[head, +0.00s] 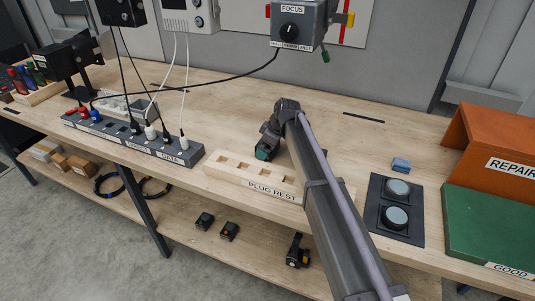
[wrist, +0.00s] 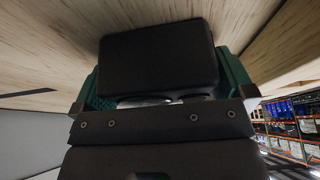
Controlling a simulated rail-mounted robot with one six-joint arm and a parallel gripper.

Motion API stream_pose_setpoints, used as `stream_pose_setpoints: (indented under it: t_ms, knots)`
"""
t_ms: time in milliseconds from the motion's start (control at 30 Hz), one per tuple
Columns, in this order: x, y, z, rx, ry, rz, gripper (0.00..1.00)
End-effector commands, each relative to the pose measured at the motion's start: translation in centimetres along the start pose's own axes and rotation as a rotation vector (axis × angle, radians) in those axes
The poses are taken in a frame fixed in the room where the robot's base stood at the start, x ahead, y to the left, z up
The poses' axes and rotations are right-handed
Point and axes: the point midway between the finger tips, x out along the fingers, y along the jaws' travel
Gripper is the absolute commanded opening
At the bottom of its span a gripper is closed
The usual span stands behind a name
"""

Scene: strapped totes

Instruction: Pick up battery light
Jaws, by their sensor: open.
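My gripper (head: 264,153) is over the benchtop just behind the plug rest, with its green fingertips low near the wood. In the wrist view, a dark rounded block (wrist: 158,58) sits between the two open green fingers (wrist: 165,85). I cannot tell whether this block is the battery light, or whether the fingers touch it. Part of the space around the gripper is hidden by my arm in the head view. No other thing on the benchtop is clearly a battery light.
The plug rest (head: 232,180) is a pale block with square holes. A socket strip (head: 170,152) with plugs and cables lies left. Black devices (head: 297,250) lie below.

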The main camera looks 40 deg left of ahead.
Motion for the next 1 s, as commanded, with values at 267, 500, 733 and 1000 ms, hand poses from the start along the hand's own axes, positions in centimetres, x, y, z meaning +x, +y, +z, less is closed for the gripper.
stream_pose_setpoints:
  t_ms: [267, 500, 733, 1000]
  knots:
    - [-0.2, 0.0, 0.0, 0.0, 0.0, 0.0, 0.81]
    - [-0.2, 0.0, 0.0, 0.001, 0.0, 0.0, 0.58]
    - [-0.2, 0.0, 0.0, 0.001, 0.0, 0.0, 0.51]
    - [-3.1, 0.0, -1.2, 0.001, 0.0, 0.0, 0.51]
